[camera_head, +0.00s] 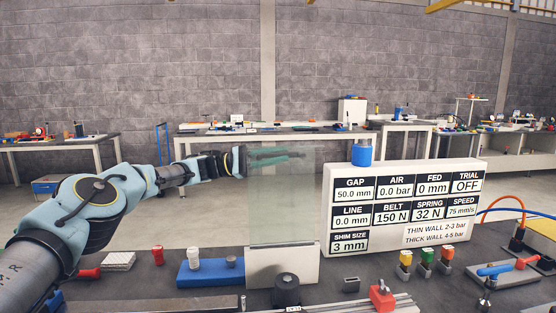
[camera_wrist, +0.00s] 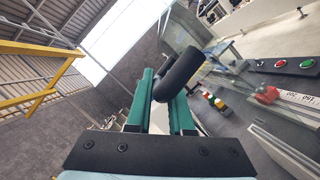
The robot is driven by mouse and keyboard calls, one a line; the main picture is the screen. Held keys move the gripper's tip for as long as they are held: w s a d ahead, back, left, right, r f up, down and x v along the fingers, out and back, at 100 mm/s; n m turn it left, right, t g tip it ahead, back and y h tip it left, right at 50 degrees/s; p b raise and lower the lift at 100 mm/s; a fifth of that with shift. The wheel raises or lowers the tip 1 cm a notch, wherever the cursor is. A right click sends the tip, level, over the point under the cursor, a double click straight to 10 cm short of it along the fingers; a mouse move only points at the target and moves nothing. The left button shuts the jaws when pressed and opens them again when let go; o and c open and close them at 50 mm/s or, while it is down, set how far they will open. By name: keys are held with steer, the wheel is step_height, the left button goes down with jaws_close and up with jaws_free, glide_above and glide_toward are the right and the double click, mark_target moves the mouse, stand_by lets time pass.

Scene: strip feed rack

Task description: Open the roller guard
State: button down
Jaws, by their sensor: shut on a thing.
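The roller guard (camera_head: 283,205) looks like a clear, greenish upright panel above a pale block in the head view. My gripper (camera_head: 290,154) is at the panel's upper part, with its green fingers showing through the clear sheet. In the wrist view my gripper (camera_wrist: 160,105) has its two green fingers close about a black rounded bar (camera_wrist: 185,72), which looks like the guard's handle. The bar lies slanted across the fingertips. Where the bar joins the guard is not clear. In the head view the bar cannot be made out.
A white readout board (camera_head: 402,205) stands right of the guard, with a blue knob (camera_head: 362,153) on top. A blue block (camera_head: 210,272), a black knob (camera_head: 286,290) and coloured buttons (camera_head: 426,256) sit on the bench. The space above the guard looks clear.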

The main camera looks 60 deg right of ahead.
steer(key=shift+w+d+f+n, duration=0.25)
steer(key=shift+w+d+n, duration=0.15)
steer(key=shift+d+n, duration=0.15)
steer(key=shift+w+h, duration=0.1)
steer(key=shift+h, duration=0.2)
steer(key=c, duration=1.1)
jaws_free()
steer(key=shift+d+f, duration=0.1)
steer(key=shift+d, duration=0.05)
steer(key=o, duration=0.3)
